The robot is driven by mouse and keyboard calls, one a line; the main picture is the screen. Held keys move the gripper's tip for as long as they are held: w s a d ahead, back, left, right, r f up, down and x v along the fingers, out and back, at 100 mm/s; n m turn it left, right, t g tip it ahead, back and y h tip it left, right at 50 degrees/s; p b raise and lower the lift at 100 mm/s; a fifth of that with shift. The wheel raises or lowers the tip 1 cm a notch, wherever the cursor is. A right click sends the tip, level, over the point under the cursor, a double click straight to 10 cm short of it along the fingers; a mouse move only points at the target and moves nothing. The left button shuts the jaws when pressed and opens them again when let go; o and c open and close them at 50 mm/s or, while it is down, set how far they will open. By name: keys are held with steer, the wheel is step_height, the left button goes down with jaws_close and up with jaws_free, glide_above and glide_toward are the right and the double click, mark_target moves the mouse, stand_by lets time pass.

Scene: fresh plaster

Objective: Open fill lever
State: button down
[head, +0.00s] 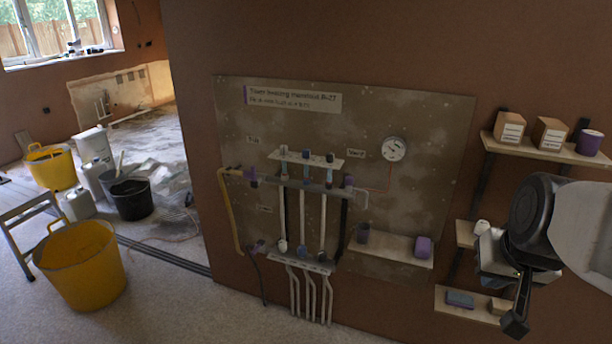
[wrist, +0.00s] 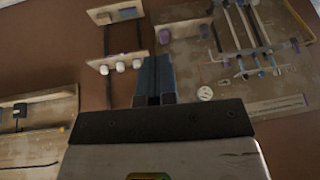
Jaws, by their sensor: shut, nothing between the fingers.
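The heating manifold (head: 305,184) is fixed to a stained board (head: 420,115) in the middle of the head view. Purple fittings show at its upper left (head: 250,174), upper right (head: 349,182) and lower left (head: 258,247). The small labels are too blurred to read, so I cannot tell which part is the fill lever. In the wrist view the manifold (wrist: 240,35) appears turned over at the upper right. My gripper (head: 516,325) is at the lower right, well apart from the manifold; its shut, empty fingers also show in the wrist view (wrist: 154,80).
A round gauge (head: 394,149) sits right of the manifold. Shelves with boxes (head: 510,126) stand near my arm. Yellow buckets (head: 80,265) are on the floor at left.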

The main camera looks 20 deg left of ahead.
steer(key=w+a+r+n+t+y, duration=0.1)
steer(key=w+a+t, duration=0.1)
steer(key=w+a, duration=0.7)
steer(key=w+a+r+t+y, duration=0.1)
steer(key=w+a+r+t, duration=0.1)
steer(key=w+a, duration=0.7)
steer(key=w+a+f+t+y, duration=0.15)
steer(key=w+a+t, duration=0.25)
steer(key=w+a, duration=1.25)
steer(key=m+t+h, duration=0.2)
steer(key=t+h, duration=0.3)
glide_toward(254, 176)
steer(key=shift+s+d+r, duration=0.4)
steer(key=shift+s+d, duration=0.1)
steer(key=shift+s, duration=0.1)
steer(key=shift+s+d+r, duration=0.35)
steer(key=shift+s+d, duration=0.15)
steer(key=shift+s, duration=0.05)
steer(key=shift+w, duration=0.2)
steer(key=w, duration=1.1)
steer(key=shift+w, duration=0.3)
